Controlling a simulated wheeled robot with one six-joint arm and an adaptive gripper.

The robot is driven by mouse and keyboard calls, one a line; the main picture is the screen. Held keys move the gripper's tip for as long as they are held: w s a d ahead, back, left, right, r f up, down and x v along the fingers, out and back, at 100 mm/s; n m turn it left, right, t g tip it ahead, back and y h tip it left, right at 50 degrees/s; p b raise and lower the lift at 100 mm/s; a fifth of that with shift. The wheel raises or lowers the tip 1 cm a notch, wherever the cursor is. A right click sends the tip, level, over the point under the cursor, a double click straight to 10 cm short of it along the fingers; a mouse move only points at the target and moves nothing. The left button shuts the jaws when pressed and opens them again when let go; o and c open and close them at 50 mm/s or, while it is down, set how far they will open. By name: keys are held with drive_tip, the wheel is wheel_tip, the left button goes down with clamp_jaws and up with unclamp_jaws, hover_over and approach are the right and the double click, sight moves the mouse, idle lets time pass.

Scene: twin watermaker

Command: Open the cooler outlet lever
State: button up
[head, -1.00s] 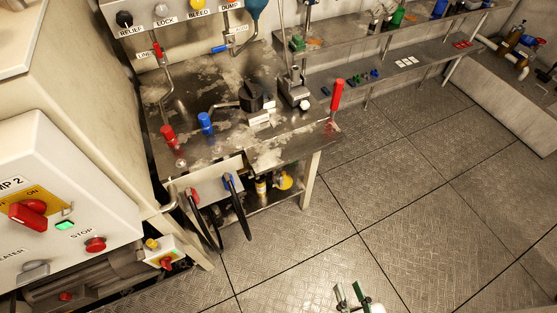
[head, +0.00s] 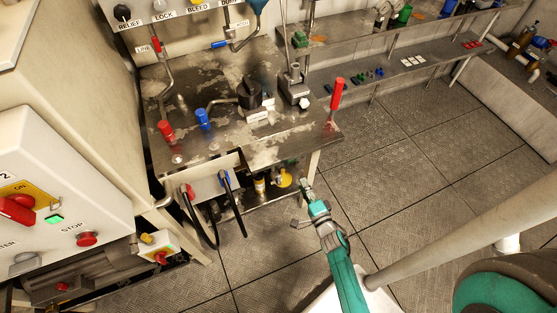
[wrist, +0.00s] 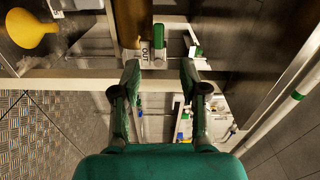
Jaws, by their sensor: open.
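In the wrist view a small green handle (wrist: 158,36) stands beside a brass-brown cylinder (wrist: 130,22), just above a white label reading OUT (wrist: 146,57). It looks like the cooler outlet lever. My gripper (wrist: 159,68) is open and empty, its two fingertips on either side of the label and short of the green handle in the picture. No contact shows. In the head view my gripper (head: 303,206) is at the bench's front right corner, near the table leg.
A yellow rounded part (wrist: 33,28) is left of the cylinder; it also shows under the bench in the head view (head: 284,178). The steel bench (head: 275,150) overhangs this area. Black hoses (head: 238,205) hang to the left. The floor (head: 400,190) at right is open.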

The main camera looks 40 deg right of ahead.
sight(291, 162)
drive_tip(key=shift+m, duration=0.3)
drive_tip(key=x, duration=1.2)
drive_tip(key=shift+w+d+f, duration=0.2)
drive_tip(key=shift+w, duration=0.05)
drive_tip(key=shift+c, duration=0.3)
clamp_jaws()
